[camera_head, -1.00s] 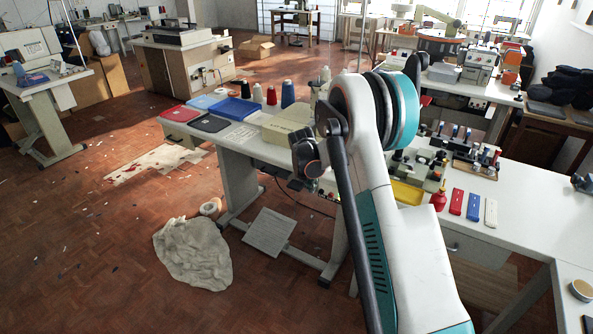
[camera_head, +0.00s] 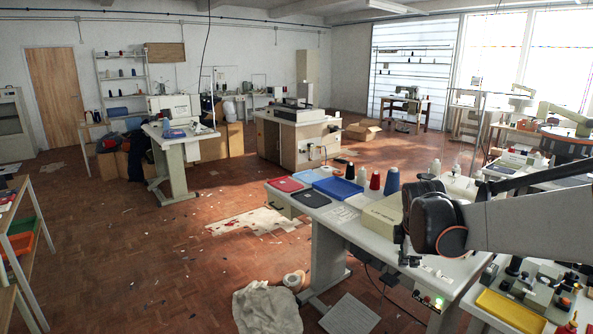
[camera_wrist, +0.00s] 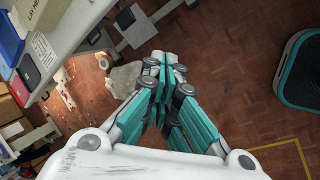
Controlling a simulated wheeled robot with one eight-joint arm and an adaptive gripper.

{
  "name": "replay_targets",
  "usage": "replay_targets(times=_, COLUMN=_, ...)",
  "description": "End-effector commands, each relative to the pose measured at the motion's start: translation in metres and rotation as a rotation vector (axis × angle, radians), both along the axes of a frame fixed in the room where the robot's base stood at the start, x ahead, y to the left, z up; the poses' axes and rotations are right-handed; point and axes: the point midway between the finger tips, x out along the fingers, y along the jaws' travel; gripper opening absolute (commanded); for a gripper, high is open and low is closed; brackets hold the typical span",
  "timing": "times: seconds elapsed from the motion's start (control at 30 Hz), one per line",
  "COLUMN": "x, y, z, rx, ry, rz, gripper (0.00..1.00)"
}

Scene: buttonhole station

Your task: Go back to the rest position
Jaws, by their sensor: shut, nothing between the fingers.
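My gripper (camera_wrist: 166,75) shows in the wrist view with its teal fingers closed together and nothing between them. It hangs in the air over the open brick-red floor (camera_wrist: 225,60). In the head view the gripper is out of sight; only part of my arm shows at the right, in front of the sewing table (camera_head: 335,215). In the wrist view that table's white edge (camera_wrist: 85,35) is at the upper left, apart from the fingers.
A crumpled cloth (camera_head: 268,308) lies on the floor near the table, beside a tape roll (camera_head: 294,281) and a foot pedal (camera_head: 348,315). On the table are coloured trays (camera_head: 338,188) and thread cones (camera_head: 375,180). A shelf rack (camera_head: 22,235) stands at the left.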

Motion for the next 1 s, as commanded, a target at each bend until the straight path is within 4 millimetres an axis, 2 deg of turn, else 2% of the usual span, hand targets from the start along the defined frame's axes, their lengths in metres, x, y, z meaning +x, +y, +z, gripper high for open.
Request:
replay_targets(times=0.03, x=-0.016, y=0.006, z=0.010, rx=0.031, ry=-0.019, rz=-0.049, gripper=0.00)
replay_targets(times=0.2, x=-0.063, y=0.024, z=0.035, rx=0.149, ry=-0.085, rz=-0.238, gripper=0.00)
replay_targets(times=0.43, x=-0.128, y=0.045, z=0.053, rx=0.320, ry=-0.164, rz=-0.489, gripper=0.00)
replay_targets(times=0.63, x=-0.184, y=0.061, z=0.056, rx=0.477, ry=-0.220, rz=-0.709, gripper=0.00)
replay_targets(times=0.8, x=-0.229, y=0.074, z=0.049, rx=0.616, ry=-0.255, rz=-0.892, gripper=0.00)
replay_targets(times=1.0, x=-0.268, y=0.084, z=0.035, rx=0.754, ry=-0.280, rz=-1.071, gripper=0.00)
